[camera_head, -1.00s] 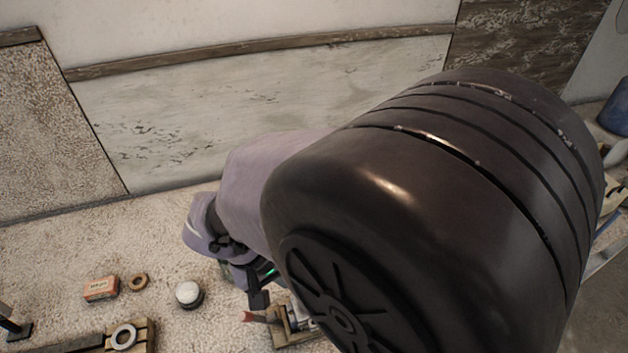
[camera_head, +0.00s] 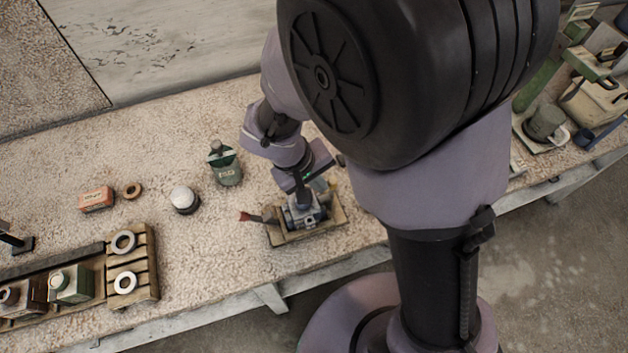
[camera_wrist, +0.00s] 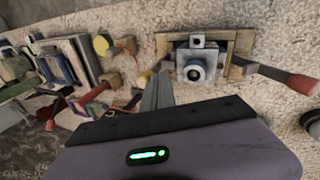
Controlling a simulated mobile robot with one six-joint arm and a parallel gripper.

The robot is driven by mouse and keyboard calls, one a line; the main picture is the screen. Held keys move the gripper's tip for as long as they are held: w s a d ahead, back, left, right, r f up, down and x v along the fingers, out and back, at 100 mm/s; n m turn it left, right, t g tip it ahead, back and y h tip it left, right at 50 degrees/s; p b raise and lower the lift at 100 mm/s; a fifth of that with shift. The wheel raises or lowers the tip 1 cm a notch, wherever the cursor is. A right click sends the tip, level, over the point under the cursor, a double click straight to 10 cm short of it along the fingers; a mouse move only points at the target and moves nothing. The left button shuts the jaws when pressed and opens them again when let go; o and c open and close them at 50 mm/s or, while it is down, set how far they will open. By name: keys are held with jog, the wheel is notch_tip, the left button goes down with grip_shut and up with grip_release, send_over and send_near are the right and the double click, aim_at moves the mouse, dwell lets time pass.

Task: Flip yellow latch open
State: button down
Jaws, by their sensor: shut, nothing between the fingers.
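A grey metal fixture (camera_head: 303,218) sits on a wooden base (camera_head: 283,238) on the bench, with a red-handled lever (camera_head: 248,217) sticking out to its left. The wrist view shows the fixture (camera_wrist: 196,66) with a round opening and the red handle (camera_wrist: 303,84) at right. A yellow round face (camera_wrist: 101,45) shows left of the fixture in the wrist view. My gripper (camera_head: 303,197) is shut and empty, pointing down close over the fixture. Whether it touches is unclear. In the wrist view a grey finger (camera_wrist: 157,92) shows beside the fixture.
A slatted wooden block (camera_head: 145,262) holds two pale rings. Equipment (camera_head: 545,125) crowds the right. Bare bench lies left of the fixture.

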jog(key=shift+d, duration=0.1)
jog(key=shift+w+d+r+y+p, duration=0.1)
jog(key=shift+d+r+y+p, duration=0.1)
jog(key=shift+d+y+p, duration=0.2)
jog(key=w+d+f+b, duration=0.1)
jog(key=w+d+b, duration=0.1)
jog(key=d, duration=0.6)
jog(key=shift+d+f+y, duration=0.15)
jog(key=shift+f+y, duration=0.15)
jog(key=shift+d+f, duration=0.1)
jog(key=shift+d, duration=0.05)
dwell(0.3)
